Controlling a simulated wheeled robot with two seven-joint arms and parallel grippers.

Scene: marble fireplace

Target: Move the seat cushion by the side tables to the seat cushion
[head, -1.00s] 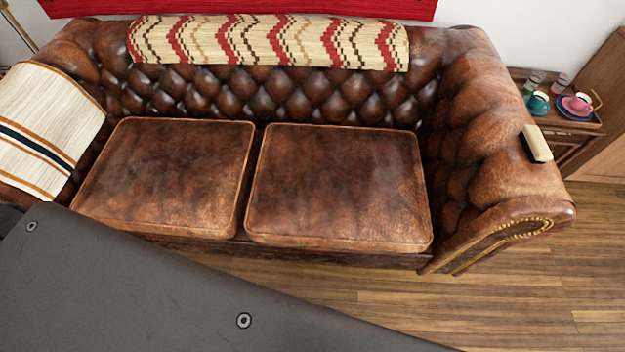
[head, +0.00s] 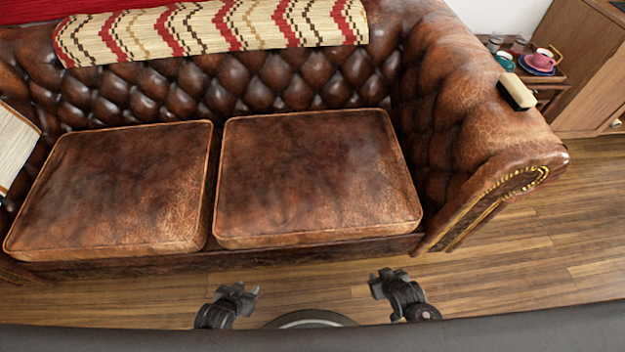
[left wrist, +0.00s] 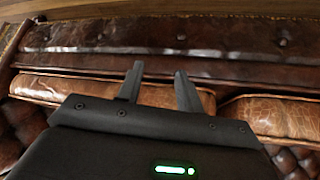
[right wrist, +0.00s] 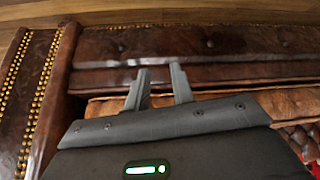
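Two brown leather seat cushions lie side by side on the sofa (head: 440,75), the left seat cushion (head: 115,185) and the right seat cushion (head: 315,175). A wooden side table (head: 552,76) stands beyond the sofa's right arm. My left gripper (head: 237,290) is in front of the sofa, below the gap between the cushions. My right gripper (head: 388,278) is in front of the right cushion's right part. Both are apart from the cushions. The fingers of my left gripper (left wrist: 158,82) and right gripper (right wrist: 159,84) are spread and empty in the wrist views, facing the sofa's front.
A patterned throw (head: 215,30) hangs over the sofa back, and a striped cloth (head: 15,150) lies at the left. A cream and dark block (head: 517,92) sits on the right arm. A pink cup (head: 541,60) is on the side table. Wood floor (head: 500,255) is clear at the right.

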